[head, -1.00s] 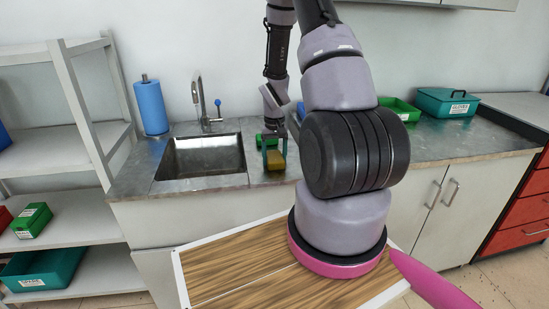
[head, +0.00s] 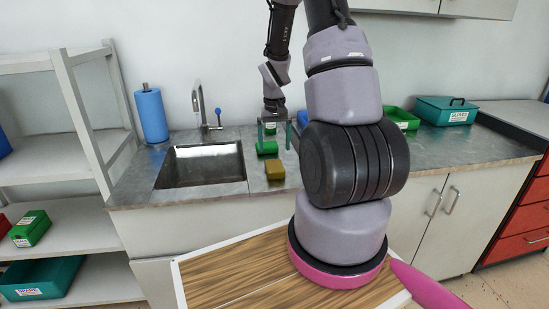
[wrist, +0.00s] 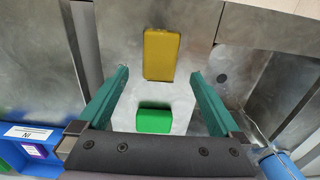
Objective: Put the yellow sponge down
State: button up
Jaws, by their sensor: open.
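The yellow sponge (head: 275,169) lies on the grey metal counter, right of the sink and near the counter's front edge. It also shows in the wrist view (wrist: 161,54), flat and beyond my fingertips. My gripper (head: 274,134) is above and behind the sponge, apart from it. In the wrist view its two teal fingers (wrist: 159,72) are wide apart with nothing held between them. A green sponge-like block (head: 267,147) lies on the counter just behind the yellow sponge, and it shows between the fingers in the wrist view (wrist: 154,121), lower down.
The sink (head: 202,166) is left of the sponge, with a tap (head: 199,105) and a blue paper roll (head: 151,115) behind. A teal lidded box (head: 446,110) and a green bin (head: 402,119) stand at the right. A blue bin (wrist: 28,140) is lower left in the wrist view.

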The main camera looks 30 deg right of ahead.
jog(key=s+a+r+t, duration=0.1)
jog(key=s+a+r, duration=0.1)
jog(key=r, duration=0.6)
jog(key=s+a+r+t, duration=0.2)
jog(key=s+a+r, duration=0.1)
jog(key=r, duration=0.4)
jog(key=s+a+r+t, duration=0.1)
jog(key=s+a+r, duration=0.1)
jog(key=r, duration=0.6)
jog(key=s+a+r+t+y, duration=0.1)
jog(key=s+a+r, duration=0.2)
jog(key=s, duration=0.3)
jog(key=s+a+r+m+t+y, duration=0.1)
jog(key=s+a+r+t, duration=0.1)
jog(key=s+r, duration=0.4)
jog(key=shift+s+a+r, duration=0.15)
jog(key=shift+s+a, duration=0.15)
jog(key=shift+a, duration=0.4)
